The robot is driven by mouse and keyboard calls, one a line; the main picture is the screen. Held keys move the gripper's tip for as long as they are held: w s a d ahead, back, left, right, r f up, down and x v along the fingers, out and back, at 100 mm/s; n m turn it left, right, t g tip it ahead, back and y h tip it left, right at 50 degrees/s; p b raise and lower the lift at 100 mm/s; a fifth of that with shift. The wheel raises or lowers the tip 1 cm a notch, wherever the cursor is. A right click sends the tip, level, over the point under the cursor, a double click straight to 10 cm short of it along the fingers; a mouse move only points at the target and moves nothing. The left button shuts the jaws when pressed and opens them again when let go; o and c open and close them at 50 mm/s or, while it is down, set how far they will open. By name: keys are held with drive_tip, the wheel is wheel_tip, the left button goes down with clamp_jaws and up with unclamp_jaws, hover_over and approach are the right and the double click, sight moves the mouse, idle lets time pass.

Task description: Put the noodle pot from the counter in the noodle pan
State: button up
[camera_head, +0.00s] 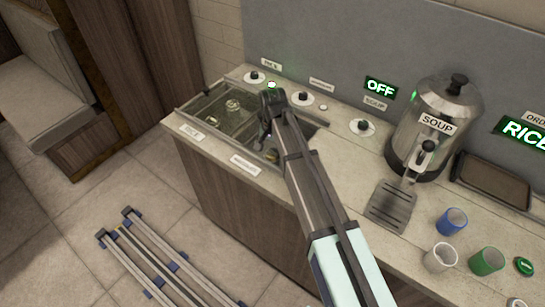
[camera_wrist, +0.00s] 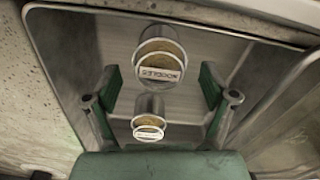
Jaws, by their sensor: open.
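My gripper (camera_head: 268,128) is above the open right-hand pan of the counter. In the wrist view my gripper (camera_wrist: 161,88) has its two green fingers wide apart, with nothing held between them. Two metal pots with yellowish contents show below it, inside the metal pan (camera_wrist: 62,50). The upper pot (camera_wrist: 160,58) has a label reading NOODLES and lies in line with the gap between the fingers. The lower pot (camera_wrist: 150,108) has a smaller white label, too small to read. In the head view my arm hides much of this pan. I see no noodle pot on the open counter.
A glass-covered pan (camera_head: 225,108) is left of my gripper. Several knobs line the back. A soup urn (camera_head: 437,125), a drip tray (camera_head: 392,206), a dark tray (camera_head: 492,180), and blue (camera_head: 451,222), white (camera_head: 440,258) and green (camera_head: 486,262) cups stand to the right.

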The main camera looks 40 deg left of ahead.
sight(272, 152)
wheel_tip(272, 152, up, 8)
drive_tip(key=shift+r+b, duration=0.2)
drive_tip(key=shift+b, duration=0.5)
